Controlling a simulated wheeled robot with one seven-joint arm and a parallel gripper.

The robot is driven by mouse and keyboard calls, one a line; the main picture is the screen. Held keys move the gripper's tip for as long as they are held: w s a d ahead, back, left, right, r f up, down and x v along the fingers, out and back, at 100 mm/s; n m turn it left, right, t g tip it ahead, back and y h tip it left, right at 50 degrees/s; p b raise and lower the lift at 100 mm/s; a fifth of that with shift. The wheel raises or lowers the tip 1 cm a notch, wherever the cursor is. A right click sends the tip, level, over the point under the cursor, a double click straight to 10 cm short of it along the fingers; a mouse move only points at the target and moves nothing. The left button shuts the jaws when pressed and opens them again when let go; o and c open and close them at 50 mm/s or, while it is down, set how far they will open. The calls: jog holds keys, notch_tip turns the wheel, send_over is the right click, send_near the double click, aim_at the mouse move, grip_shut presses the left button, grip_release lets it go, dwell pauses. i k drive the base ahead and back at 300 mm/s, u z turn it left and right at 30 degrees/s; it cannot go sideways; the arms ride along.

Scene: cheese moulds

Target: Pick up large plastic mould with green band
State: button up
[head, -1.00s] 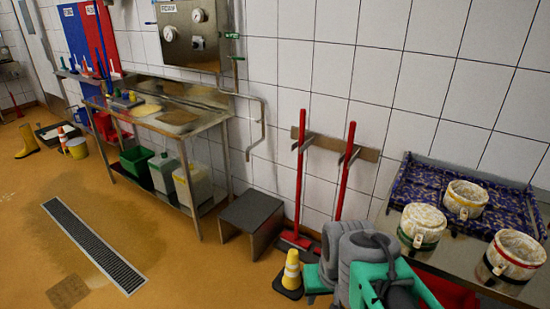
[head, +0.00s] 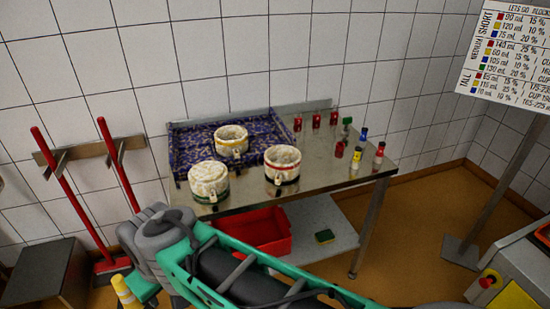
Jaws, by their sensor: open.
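The mould with the green band (head: 209,178) is a whitish, stained round pot standing upright at the front left of the steel table (head: 340,172). Its green band runs low around it. A similar mould with a yellow band (head: 231,141) stands behind it, and one with a red band (head: 282,163) stands to its right. The three moulds are apart from each other. My green and grey arm crosses the lower part of the view, in front of the table. I cannot make out my gripper's fingertips in this view.
Several small bottles (head: 358,158) stand on the table's right side. Red-handled tools (head: 60,190) lean left. A control box (head: 505,285) stands at right.

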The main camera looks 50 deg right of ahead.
aim_at(209, 180)
jog(key=z, duration=1.25)
